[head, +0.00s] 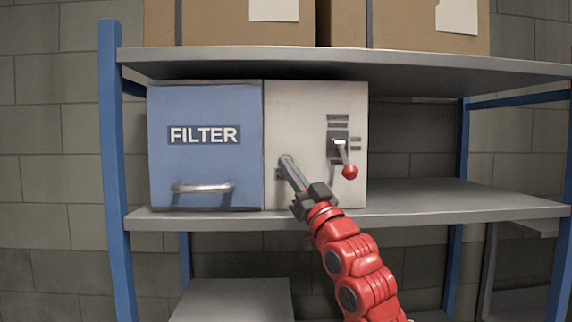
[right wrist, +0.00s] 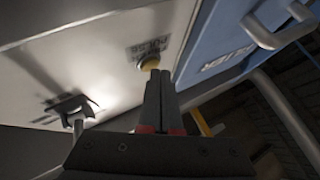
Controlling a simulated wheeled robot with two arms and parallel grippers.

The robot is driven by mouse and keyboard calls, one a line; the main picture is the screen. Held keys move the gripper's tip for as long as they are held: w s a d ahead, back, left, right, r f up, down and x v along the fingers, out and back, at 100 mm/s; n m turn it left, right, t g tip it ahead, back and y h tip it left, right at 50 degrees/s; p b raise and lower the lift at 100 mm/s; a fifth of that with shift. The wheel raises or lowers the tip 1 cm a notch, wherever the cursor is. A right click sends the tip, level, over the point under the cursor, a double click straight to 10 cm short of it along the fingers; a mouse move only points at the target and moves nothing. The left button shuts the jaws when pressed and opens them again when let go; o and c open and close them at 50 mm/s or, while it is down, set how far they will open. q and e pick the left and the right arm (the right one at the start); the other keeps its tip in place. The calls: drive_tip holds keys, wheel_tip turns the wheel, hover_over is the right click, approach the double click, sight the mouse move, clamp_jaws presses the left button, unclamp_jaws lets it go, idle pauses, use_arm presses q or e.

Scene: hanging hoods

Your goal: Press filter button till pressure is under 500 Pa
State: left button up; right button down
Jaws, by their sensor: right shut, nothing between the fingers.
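The filter unit stands on the middle shelf, with a blue FILTER drawer (head: 205,160) on the left and a pale control panel (head: 300,110) on the right. My right gripper (head: 287,162) is shut and empty, its tips at the panel's lower left. A label above the button is partly legible. A lever with a red knob (head: 349,171) sits on the panel's right side. No pressure reading is legible. My left gripper is not in view.
The grey middle shelf (head: 430,200) has free room to the right of the unit. Cardboard boxes (head: 245,22) stand on the upper shelf (head: 400,66). A blue post (head: 113,170) rises at the left.

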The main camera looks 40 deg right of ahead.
drive_tip(key=shift+w+d+b, duration=0.15)
drive_tip(key=shift+w+b, duration=0.1)
drive_tip(key=shift+b, duration=0.1)
idle(0.6)
drive_tip(key=shift+s+a+f+b, duration=0.15)
drive_tip(key=shift+s+a+b, duration=0.15)
drive_tip(key=shift+s+b, duration=0.2)
drive_tip(key=shift+s+a, duration=0.1)
drive_tip(key=shift+s, duration=0.05)
drive_tip(key=s+a+b, duration=0.1)
drive_tip(key=s, duration=0.1)
drive_tip(key=s+a+b, duration=0.1)
drive_tip(key=s, duration=0.1)
drive_tip(key=shift+s+a+b, duration=0.1)
drive_tip(key=shift+a+b, duration=0.2)
drive_tip(key=shift+a, duration=0.05)
idle(0.7)
